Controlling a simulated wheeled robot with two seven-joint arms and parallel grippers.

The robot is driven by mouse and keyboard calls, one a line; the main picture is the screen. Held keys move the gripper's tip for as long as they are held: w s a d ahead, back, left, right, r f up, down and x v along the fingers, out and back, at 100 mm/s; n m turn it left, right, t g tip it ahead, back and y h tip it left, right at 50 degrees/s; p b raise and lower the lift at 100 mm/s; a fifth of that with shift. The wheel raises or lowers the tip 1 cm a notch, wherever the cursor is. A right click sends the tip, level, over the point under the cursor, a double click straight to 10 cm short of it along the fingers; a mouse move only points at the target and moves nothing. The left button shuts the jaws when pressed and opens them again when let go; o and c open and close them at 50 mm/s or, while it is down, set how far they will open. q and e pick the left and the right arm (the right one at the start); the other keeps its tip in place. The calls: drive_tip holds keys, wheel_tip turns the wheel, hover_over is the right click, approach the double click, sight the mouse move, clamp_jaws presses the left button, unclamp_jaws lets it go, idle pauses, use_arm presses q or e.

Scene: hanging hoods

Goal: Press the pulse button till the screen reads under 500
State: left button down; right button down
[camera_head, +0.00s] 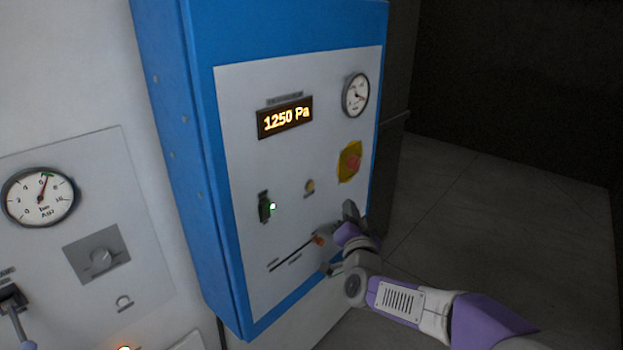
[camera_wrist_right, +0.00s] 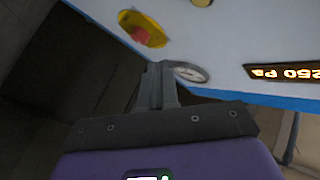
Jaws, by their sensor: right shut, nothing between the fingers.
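The control panel (camera_head: 230,130) is a white plate on a blue cabinet. Its screen (camera_head: 285,117) reads 1250 Pa in orange; part of that screen (camera_wrist_right: 285,74) shows upside down in the right wrist view. A small yellow round button (camera_head: 310,187) sits at mid-panel; its label is too small to read. My right gripper (camera_head: 349,210) is near the panel's lower right edge, below the red button and right of the yellow one. In the right wrist view its fingers (camera_wrist_right: 157,75) are together and empty, overlapping the gauge's edge. My left gripper is not in view.
A red button on a yellow plate (camera_head: 350,161) and a dial gauge (camera_head: 356,95) are on the panel's right. A rocker switch (camera_head: 265,207) with a green light and a slider (camera_head: 292,255) are lower. A pressure gauge (camera_head: 40,197) is on the wall left. Floor at right is clear.

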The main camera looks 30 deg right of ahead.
sight(311, 186)
drive_tip(key=shift+s+d+r, duration=0.15)
drive_tip(key=shift+r, duration=0.25)
drive_tip(key=w+a+p, duration=0.3)
drive_tip(key=w, duration=0.5)
drive_tip(key=shift+w+a, duration=0.15)
drive_tip(key=shift+a, duration=0.1)
idle(2.0)
drive_tip(key=shift+w+a, duration=0.15)
drive_tip(key=shift+w, duration=0.2)
